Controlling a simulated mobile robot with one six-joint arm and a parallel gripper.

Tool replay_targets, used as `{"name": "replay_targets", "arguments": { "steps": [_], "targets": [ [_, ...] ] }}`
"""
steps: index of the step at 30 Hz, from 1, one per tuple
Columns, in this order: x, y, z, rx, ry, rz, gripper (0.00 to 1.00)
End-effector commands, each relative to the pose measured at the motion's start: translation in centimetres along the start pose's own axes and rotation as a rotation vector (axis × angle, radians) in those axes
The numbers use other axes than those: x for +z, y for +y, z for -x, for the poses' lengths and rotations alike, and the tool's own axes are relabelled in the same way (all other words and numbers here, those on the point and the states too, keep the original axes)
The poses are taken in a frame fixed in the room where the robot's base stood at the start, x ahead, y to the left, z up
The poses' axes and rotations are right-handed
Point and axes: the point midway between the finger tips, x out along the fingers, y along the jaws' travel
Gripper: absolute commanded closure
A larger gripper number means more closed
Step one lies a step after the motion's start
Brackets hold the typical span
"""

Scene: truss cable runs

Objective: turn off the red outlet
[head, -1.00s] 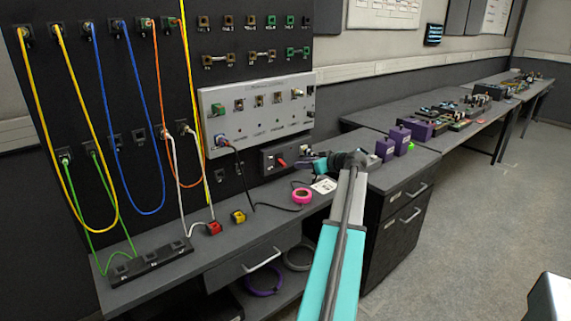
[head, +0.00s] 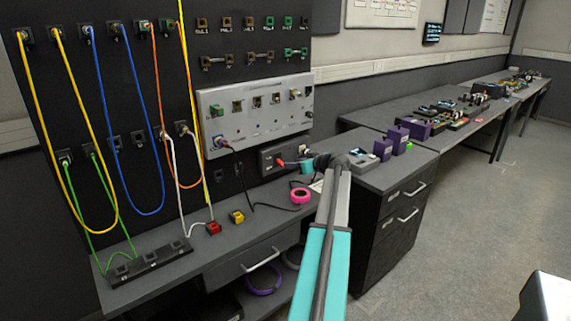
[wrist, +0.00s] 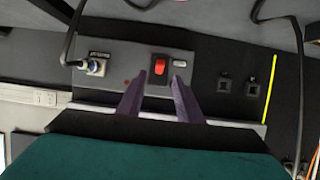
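The red outlet is a dark box (head: 268,158) on the black wall panel, low under the grey socket panel, with a red switch (head: 281,163) on its face. In the wrist view, the box face (wrist: 125,72) carries the bright red rocker switch (wrist: 160,67), a small pale piece beside it and a round blue-and-silver connector (wrist: 97,66) with a cable. My gripper (head: 292,164) is just right of the switch in the head view. In the wrist view, its purple fingers (wrist: 159,77) are apart, with tips either side of the switch; contact cannot be told.
The grey socket panel (head: 255,110) is just above the box. A black cable (head: 247,185) runs down to the desk. A pink tape roll (head: 300,196) and red and yellow blocks lie on the desk. Purple blocks (head: 398,140) stand on the right-hand bench.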

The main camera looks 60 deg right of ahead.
Motion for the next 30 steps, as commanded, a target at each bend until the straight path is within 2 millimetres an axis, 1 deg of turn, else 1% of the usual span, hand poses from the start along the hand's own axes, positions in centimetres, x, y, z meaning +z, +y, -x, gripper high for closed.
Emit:
{"name": "replay_targets", "arguments": {
  "steps": [1, 6, 13, 18, 28, 30],
  "targets": [
    [-0.1, 0.1, -0.9, -0.001, -0.001, -0.001, 0.67],
    [-0.2, 0.1, -3.3, 0.0, 0.0, 0.0, 0.67],
    [-0.1, 0.1, -5.9, 0.001, 0.0, -0.001, 0.67],
    [0.0, 0.1, -6.7, 0.001, 0.0, -0.001, 0.67],
    [0.1, 0.1, -6.8, 0.002, 0.0, -0.001, 0.67],
    [0.1, 0.1, -6.8, 0.002, 0.0, -0.001, 0.79]
  ]
}}
